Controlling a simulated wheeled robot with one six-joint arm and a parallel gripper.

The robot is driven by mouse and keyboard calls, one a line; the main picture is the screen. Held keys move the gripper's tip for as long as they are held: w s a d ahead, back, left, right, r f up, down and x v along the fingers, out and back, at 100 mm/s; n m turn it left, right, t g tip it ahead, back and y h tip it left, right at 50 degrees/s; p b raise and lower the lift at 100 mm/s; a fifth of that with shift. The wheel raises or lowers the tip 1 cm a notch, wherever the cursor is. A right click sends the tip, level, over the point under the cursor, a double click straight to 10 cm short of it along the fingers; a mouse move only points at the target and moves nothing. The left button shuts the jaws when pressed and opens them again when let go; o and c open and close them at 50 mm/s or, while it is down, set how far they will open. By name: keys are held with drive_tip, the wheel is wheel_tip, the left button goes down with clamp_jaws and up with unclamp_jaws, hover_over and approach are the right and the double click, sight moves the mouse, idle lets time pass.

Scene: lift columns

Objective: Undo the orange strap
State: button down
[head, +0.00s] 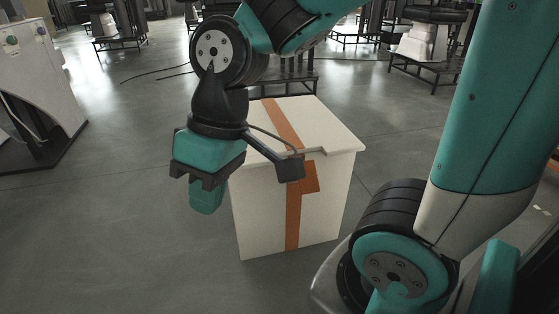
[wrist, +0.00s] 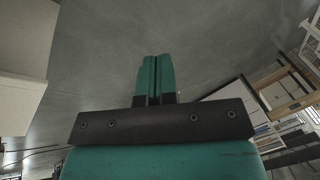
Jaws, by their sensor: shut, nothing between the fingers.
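The orange strap (head: 293,220) runs over the lid and down the front of a white box (head: 334,205) in the head view. A wider orange piece (head: 311,177) sits on the strap near the top of the front face. My gripper (head: 207,200) hangs pointing down, left of the box and apart from the strap. In the wrist view its fingers (wrist: 155,75) are together with nothing between them. Part of the lid's front edge and strap is hidden behind my wrist. A pale surface, perhaps the box (wrist: 25,45), shows at the left of the wrist view.
The box stands on a grey floor (head: 130,230) with clear room to its left and front. A white cabinet (head: 38,80) stands at the far left. Dark metal stands (head: 425,60) are at the back.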

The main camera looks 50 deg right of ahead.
drive_tip(key=w+d+r+m+h+p, duration=0.1)
drive_tip(key=w+d+m+p, duration=0.3)
drive_tip(key=w+d, duration=0.6)
drive_tip(key=m+g+h+p, duration=0.15)
drive_tip(key=m+p, duration=0.25)
drive_tip(key=m, duration=0.4)
hover_over(303, 186)
drive_tip(key=w+d, duration=0.4)
drive_tip(key=shift+t+h, duration=0.25)
drive_tip(key=shift+h, duration=0.2)
wheel_tip(303, 186, down, 18)
drive_tip(key=shift+s+a+f, duration=0.1)
drive_tip(key=shift+s+f, duration=0.05)
drive_tip(key=shift+s+a+f, duration=0.3)
drive_tip(key=shift+s+f, duration=0.2)
drive_tip(key=shift+f, duration=0.05)
drive_tip(key=shift+s+a+f, duration=0.3)
drive_tip(key=shift+s+f, duration=0.15)
drive_tip(key=shift+f, duration=0.05)
drive_tip(key=shift+s+a+f+b, duration=0.15)
drive_tip(key=shift+s+f+b, duration=0.05)
drive_tip(key=shift+b, duration=0.1)
